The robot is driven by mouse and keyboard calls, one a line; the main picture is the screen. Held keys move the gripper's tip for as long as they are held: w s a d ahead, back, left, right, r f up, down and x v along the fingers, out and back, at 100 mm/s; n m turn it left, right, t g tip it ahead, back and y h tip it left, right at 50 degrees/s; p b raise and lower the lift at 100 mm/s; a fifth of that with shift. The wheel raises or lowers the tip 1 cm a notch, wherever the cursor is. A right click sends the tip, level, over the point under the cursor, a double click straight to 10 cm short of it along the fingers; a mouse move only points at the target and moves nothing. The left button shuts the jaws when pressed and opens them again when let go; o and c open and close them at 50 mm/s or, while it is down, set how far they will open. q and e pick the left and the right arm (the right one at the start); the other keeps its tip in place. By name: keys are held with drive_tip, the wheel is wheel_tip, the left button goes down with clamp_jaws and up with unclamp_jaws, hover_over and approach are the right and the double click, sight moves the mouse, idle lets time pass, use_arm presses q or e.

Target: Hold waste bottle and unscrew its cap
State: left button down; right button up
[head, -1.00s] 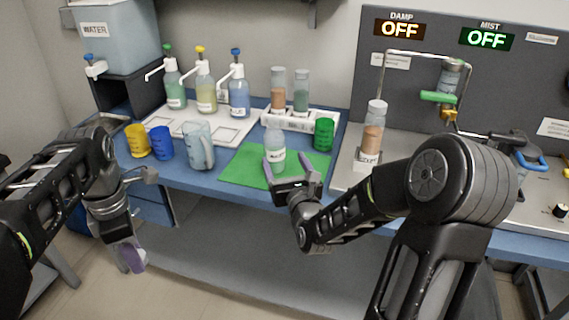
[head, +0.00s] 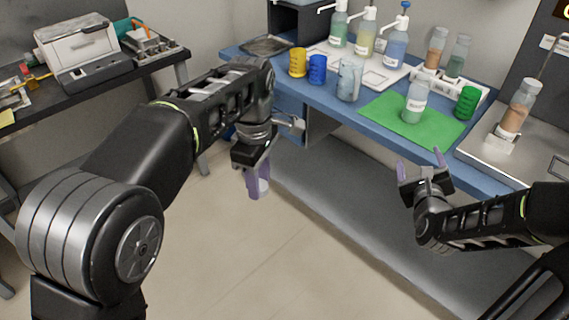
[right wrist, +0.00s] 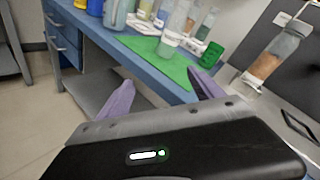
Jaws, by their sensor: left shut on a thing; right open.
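A clear bottle (head: 415,108) with a white label, which I take for the waste bottle, stands upright on the green mat (head: 385,110). No cap can be made out on its top. It also shows in the right wrist view (right wrist: 172,38). My right gripper (head: 421,160) is open and empty in front of the bench edge, apart from the bottle; its purple fingers frame the mat's near side in the right wrist view (right wrist: 162,80). My left gripper (head: 258,185) points down over the floor, its fingers shut on a small pale thing (head: 263,187), mostly hidden, possibly the cap.
On the blue bench (head: 340,112) are a yellow cup (head: 298,63), a blue cup (head: 317,69), a clear beaker (head: 349,80), a green cup (head: 467,102) and pump bottles. A brown-filled bottle (head: 517,108) stands at right. A dark side table (head: 120,95) is at left. Floor between is free.

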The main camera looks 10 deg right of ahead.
drive_tip(key=s+a+f+n+g+y, duration=0.3)
drive_tip(key=a+f+n, duration=0.5)
drive_tip(key=f+n, duration=0.25)
drive_tip(key=s+a+f+n+g+y, duration=0.35)
drive_tip(key=a+f+n, duration=0.55)
drive_tip(key=f, duration=0.3)
use_arm(q)
drive_tip(key=a+f+m, duration=0.3)
drive_tip(key=a+m, duration=0.1)
drive_tip(key=a, duration=0.4)
drive_tip(key=a+f+m, duration=0.3)
drive_tip(key=a, duration=0.5)
drive_tip(key=w+a+f+m, duration=0.1)
drive_tip(key=a+f+m, duration=0.2)
drive_tip(key=a, duration=0.5)
drive_tip(key=shift+f+m, duration=0.4)
drive_tip(key=shift+m, duration=0.4)
use_arm(e)
drive_tip(key=s+a+f+n+g+y, duration=0.1)
drive_tip(key=s+a+f+n+g, duration=0.3)
drive_tip(key=s+a, duration=0.5)
drive_tip(key=s+a+f+n+g+y, duration=0.2)
drive_tip(key=s+a+f+n+g, duration=0.2)
drive_tip(key=s+a+f+n, duration=0.4)
drive_tip(key=s+a, duration=0.2)
drive_tip(key=shift+s+a, duration=0.2)
drive_tip(key=shift+s, duration=0.2)
drive_tip(key=shift+f+y, duration=0.1)
drive_tip(key=shift+y, duration=0.15)
drive_tip(key=shift+c, duration=0.2)
